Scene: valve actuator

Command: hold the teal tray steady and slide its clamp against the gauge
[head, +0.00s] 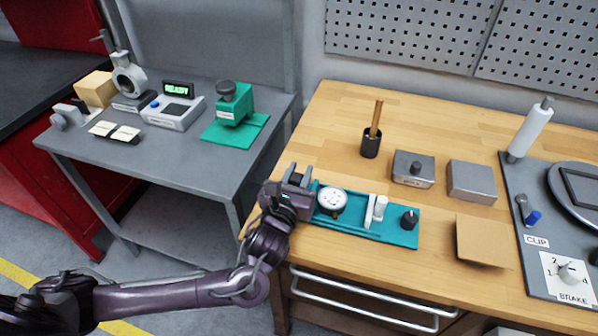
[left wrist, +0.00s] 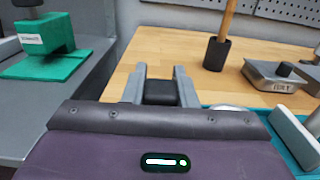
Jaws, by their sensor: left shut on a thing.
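The teal tray (head: 345,229) lies on the wooden bench near its front left edge. A round white-faced gauge (head: 332,200) sits in its left part. A white clamp (head: 375,210) with an upright handle stands to the right of the gauge, with a gap between them. A black knob (head: 409,218) is at the tray's right end. My left gripper (head: 297,177) is at the tray's left end, shut on a dark block (left wrist: 161,93) that shows between its fingers in the left wrist view. The joint between block and tray is hidden. My right gripper is not in view.
Behind the tray stand a black cup (head: 370,145) with a wooden rod and two grey boxes (head: 413,169) (head: 472,182). A brown pad (head: 484,241) lies to the right. A grey side table (head: 180,165) at left holds instruments and a green block (head: 234,112).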

